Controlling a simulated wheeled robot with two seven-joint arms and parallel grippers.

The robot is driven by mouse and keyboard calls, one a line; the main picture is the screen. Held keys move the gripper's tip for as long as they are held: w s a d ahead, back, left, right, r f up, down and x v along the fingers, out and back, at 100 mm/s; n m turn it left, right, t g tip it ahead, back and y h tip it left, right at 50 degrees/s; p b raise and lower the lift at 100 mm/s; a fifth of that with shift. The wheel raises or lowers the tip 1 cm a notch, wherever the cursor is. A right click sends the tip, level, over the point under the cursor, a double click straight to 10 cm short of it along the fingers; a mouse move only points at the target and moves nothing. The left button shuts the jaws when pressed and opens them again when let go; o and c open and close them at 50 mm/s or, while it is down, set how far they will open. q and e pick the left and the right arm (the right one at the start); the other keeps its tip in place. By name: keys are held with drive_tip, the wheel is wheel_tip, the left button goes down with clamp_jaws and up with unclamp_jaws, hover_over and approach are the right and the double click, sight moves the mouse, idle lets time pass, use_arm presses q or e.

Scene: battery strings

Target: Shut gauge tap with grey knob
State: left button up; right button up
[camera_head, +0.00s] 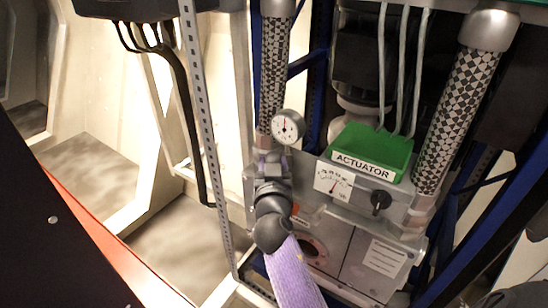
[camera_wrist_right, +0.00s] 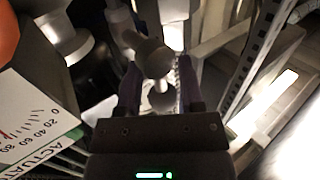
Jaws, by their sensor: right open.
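The round white gauge (camera_head: 288,127) sits on the pipework at the middle of the head view, below a checkered hose. My right gripper (camera_head: 270,163) reaches up to the fittings just below and left of the gauge, largely covering the tap there. In the right wrist view, my right gripper (camera_wrist_right: 160,72) is open, its two dark fingers on either side of a grey knob (camera_wrist_right: 153,57). The knob is at the fingertips; I cannot tell whether either finger touches it. My left gripper is not in view.
A green-topped box marked ACTUATOR (camera_head: 372,148), with a dial and a black knob (camera_head: 381,201), stands to the right of my arm. A perforated metal upright (camera_head: 203,125) rises close on the left. Another checkered hose (camera_head: 456,115) runs down at the right.

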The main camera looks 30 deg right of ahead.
drive_tip(key=shift+a, duration=0.1)
drive_tip(key=shift+c, duration=0.7)
drive_tip(key=c, duration=0.5)
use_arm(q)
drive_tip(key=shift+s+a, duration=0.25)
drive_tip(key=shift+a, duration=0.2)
use_arm(e)
clamp_jaws()
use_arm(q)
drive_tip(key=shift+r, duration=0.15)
use_arm(e)
drive_tip(key=shift+r, duration=0.1)
